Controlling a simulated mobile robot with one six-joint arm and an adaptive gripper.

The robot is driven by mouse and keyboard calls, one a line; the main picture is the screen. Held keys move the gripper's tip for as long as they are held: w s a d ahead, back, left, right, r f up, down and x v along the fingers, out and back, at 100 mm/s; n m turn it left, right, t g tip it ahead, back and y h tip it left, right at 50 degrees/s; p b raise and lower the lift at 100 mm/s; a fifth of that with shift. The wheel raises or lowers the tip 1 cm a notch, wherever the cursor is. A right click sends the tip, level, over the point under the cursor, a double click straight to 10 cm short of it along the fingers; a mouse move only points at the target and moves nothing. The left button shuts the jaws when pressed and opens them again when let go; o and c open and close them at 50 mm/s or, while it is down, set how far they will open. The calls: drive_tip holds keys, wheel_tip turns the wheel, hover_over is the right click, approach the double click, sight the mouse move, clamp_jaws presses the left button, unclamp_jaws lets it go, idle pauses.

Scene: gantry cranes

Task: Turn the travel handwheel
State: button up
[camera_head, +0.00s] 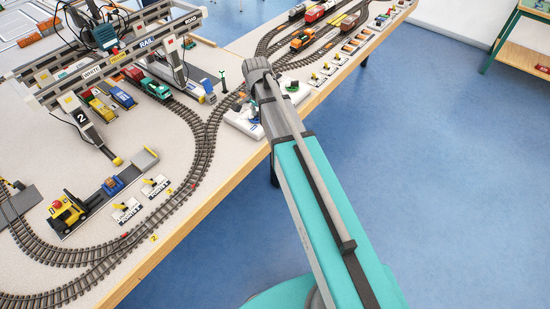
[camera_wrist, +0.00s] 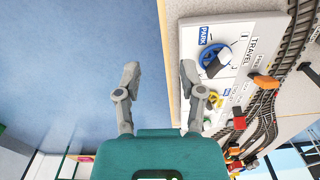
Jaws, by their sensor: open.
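The travel handwheel (camera_wrist: 207,58) is a blue wheel with a black-and-white part on it, mounted on a white panel (camera_wrist: 240,30) marked TRAVEL and PARK in the wrist view. My gripper (camera_wrist: 159,68) is open and empty, with its fingers spread. The handwheel lies just to the right of the right fingertip, apart from it as far as I can tell. The left finger is over the blue floor. In the head view the white panel (camera_head: 240,121) shows beside my arm's end, which hides part of it; my gripper and the handwheel cannot be made out there.
The table's wooden edge (camera_wrist: 166,40) runs beneath the space between my fingers. Railway track (camera_wrist: 296,40) curves along the panel's far side. In the head view, the gantry crane (camera_head: 120,60) stands at left, and small control panels (camera_head: 330,68) line the far table edge. Blue floor (camera_head: 430,150) is open.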

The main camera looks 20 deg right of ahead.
drive_tip(key=s+f+n+b, duration=0.3)
drive_tip(key=s+n, duration=0.8)
drive_tip(key=s, duration=0.6)
drive_tip(key=shift+d+f+n, duration=0.15)
drive_tip(key=shift+d+n, duration=0.15)
drive_tip(key=shift+d, duration=0.15)
drive_tip(key=w+r+m+p, duration=0.3)
drive_tip(key=w+m, duration=0.5)
drive_tip(key=w, duration=0.7)
drive_tip(key=w+r+m+p, duration=0.2)
drive_tip(key=w+m, duration=0.6)
drive_tip(key=w, duration=0.7)
drive_tip(key=shift+w+d+r+m+p, duration=0.15)
drive_tip(key=shift+d+r+m+p, duration=0.05)
drive_tip(key=shift+r+m+p, duration=0.25)
drive_tip(key=shift+f, duration=0.15)
wheel_tip(320, 180, down, 13)
drive_tip(key=b, duration=1.4)
drive_tip(key=shift+f, duration=0.2)
